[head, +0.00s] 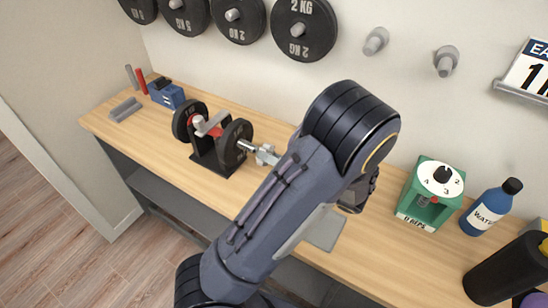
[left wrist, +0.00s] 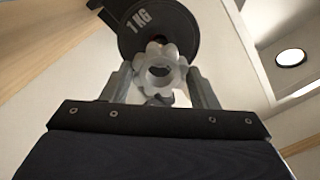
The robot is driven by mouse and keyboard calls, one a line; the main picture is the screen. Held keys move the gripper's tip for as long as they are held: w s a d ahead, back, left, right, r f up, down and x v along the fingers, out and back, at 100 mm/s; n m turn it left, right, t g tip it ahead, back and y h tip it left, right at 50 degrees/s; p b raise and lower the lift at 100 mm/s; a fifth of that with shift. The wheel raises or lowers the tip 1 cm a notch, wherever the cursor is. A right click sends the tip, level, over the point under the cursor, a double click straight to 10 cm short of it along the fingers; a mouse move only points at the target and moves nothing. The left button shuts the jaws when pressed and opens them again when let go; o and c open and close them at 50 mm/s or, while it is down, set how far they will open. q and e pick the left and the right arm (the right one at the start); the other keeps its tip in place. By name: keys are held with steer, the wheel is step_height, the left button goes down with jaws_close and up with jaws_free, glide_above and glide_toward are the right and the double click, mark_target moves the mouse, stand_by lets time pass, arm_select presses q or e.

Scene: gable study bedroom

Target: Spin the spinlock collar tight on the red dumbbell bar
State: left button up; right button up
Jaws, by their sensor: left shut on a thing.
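The dumbbell lies level in a dark cradle (head: 205,158) on the wooden bench, with a short red bar section (head: 216,131) between two black plates. The near plate (head: 236,143) faces my left gripper; in the left wrist view this plate (left wrist: 143,25) reads 1 KG. The grey star-shaped spinlock collar (left wrist: 160,72) sits in front of it, between the two fingers of my left gripper (left wrist: 160,80), which is shut on it. In the head view the left gripper (head: 264,154) is at the dumbbell's right end, partly hidden by my arm. Whether the collar touches the plate is unclear. My right gripper is out of view.
A blue box (head: 167,94) is at the far left. Weight plates (head: 303,26) hang on the wall behind.

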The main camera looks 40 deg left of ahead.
arm_select(q)
steer(key=shift+b, duration=0.4)
stand_by(0.6)
steer(key=shift+s+a, duration=0.15)
steer(key=shift+a, duration=1.15)
stand_by(0.4)
steer(key=o, duration=1.1)
steer(key=shift+c, duration=0.2)
steer(key=d, duration=0.7)
steer(key=shift+w+d+b, duration=0.3)
steer(key=shift+w+d, duration=0.1)
